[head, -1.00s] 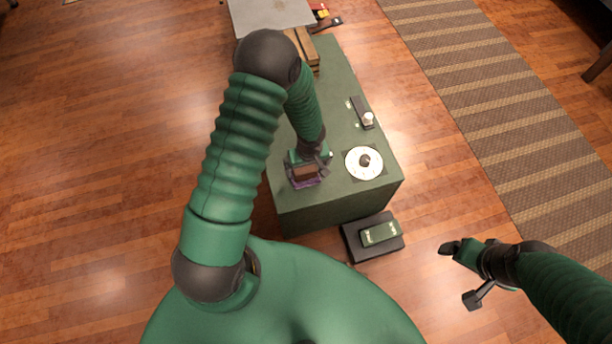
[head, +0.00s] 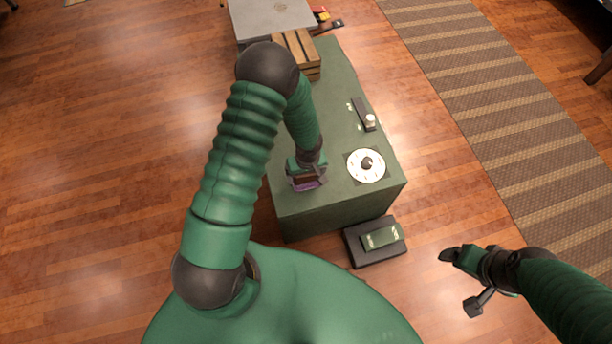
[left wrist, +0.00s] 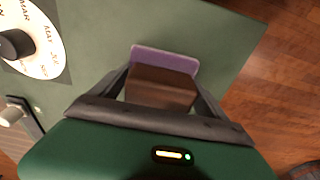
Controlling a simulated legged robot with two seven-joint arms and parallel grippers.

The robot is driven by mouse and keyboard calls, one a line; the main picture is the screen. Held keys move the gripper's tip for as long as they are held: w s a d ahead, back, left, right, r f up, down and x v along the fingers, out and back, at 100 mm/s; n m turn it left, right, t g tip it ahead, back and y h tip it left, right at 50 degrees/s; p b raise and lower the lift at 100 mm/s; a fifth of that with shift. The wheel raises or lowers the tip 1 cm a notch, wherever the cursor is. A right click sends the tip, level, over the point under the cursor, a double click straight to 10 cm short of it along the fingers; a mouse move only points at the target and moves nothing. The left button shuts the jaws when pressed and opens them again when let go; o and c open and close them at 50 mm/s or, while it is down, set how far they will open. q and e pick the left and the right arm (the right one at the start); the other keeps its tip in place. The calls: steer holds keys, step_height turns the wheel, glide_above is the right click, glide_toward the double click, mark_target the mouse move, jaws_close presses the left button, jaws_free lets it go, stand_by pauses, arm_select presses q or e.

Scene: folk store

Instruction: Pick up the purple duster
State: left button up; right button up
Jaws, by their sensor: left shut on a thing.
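The purple duster has a brown block-like top (left wrist: 160,88) and a purple base (left wrist: 165,60) that shows past its far edge in the left wrist view. In the head view its purple edge (head: 311,186) shows just below my left gripper (head: 307,177). My left gripper is shut on the brown part, with a finger on each side. The duster is over the near left corner of the green cabinet top (head: 335,205); I cannot tell whether it touches the surface. My right gripper (head: 461,279) hangs over the floor at the lower right, its fingers spread apart and empty.
A white month dial (head: 378,176) with a black knob sits right of the duster. A dark switch plate (head: 361,110) lies farther back. A wooden crate (head: 304,48) and grey surface (head: 272,14) are behind. A black pedal-like box (head: 361,255) stands on the floor in front.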

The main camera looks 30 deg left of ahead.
arm_select(q)
steer(key=shift+r+p, duration=0.4)
steer(key=shift+r, duration=0.15)
step_height(320, 180, up, 2)
steer(key=shift+r+p, duration=0.2)
steer(key=shift+p, duration=0.45)
steer(key=s+b, duration=0.1)
steer(key=s, duration=0.7)
steer(key=s+d+r+b, duration=0.1)
steer(key=s, duration=0.3)
steer(key=shift+s+d+b, duration=0.1)
steer(key=shift+s+b, duration=0.15)
steer(key=shift+b, duration=0.1)
steer(key=shift+s+d+r+p, duration=0.1)
steer(key=shift+s+r+p, duration=0.05)
steer(key=shift+s+p, duration=0.65)
steer(key=shift+s+r+p, duration=0.1)
steer(key=shift+s+p, duration=0.55)
steer(key=shift+s, duration=0.25)
